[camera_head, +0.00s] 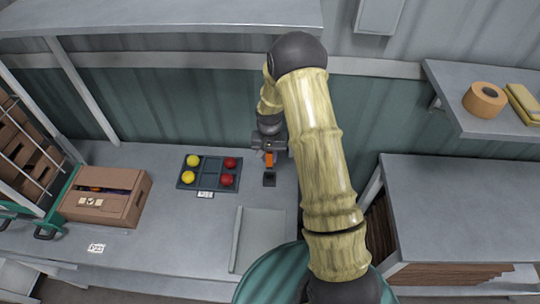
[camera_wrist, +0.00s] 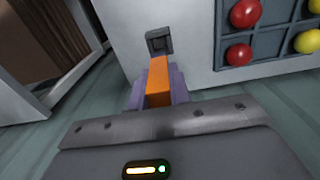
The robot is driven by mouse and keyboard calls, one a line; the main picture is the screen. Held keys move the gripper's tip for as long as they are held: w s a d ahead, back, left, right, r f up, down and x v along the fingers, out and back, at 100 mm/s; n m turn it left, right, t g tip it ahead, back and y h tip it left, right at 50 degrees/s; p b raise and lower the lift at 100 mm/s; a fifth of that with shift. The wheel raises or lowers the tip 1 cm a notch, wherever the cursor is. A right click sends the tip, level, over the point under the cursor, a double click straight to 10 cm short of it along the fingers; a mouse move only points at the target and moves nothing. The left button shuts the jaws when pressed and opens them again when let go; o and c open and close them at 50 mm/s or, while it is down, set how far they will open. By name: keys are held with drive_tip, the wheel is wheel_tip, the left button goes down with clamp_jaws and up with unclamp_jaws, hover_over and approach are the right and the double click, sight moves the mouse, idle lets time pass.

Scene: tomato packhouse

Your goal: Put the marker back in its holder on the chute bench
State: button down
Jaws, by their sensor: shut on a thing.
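The orange marker (camera_head: 269,159) is between the fingers of my gripper (camera_head: 268,152), which is shut on it. In the wrist view the marker (camera_wrist: 157,80) shows as an orange bar between the purplish fingers (camera_wrist: 158,97). The dark square holder (camera_head: 269,180) stands on the chute bench (camera_head: 145,252), just below the marker in the head view. In the wrist view the holder (camera_wrist: 159,43) shows a recess and lies just beyond the marker's end. Whether the marker touches the holder cannot be told.
A dark tray (camera_head: 206,173) with two yellow and two red tomatoes sits left of the holder. A cardboard box (camera_head: 104,198) stands further left. A grey chute plate (camera_head: 258,238) lies in front. A shelf (camera_head: 470,125) with a tape roll (camera_head: 485,99) is at right.

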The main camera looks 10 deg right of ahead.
sight(270, 165)
drive_tip(key=shift+f+b, duration=1.7)
drive_tip(key=shift+f, duration=1)
drive_tip(key=shift+f+b, duration=1.25)
drive_tip(key=shift+f, duration=0.5)
drive_tip(key=c, duration=1.2)
unclamp_jaws()
drive_tip(key=shift+c, duration=0.5)
drive_tip(key=shift+c, duration=1.2)
drive_tip(key=shift+r, duration=0.1)
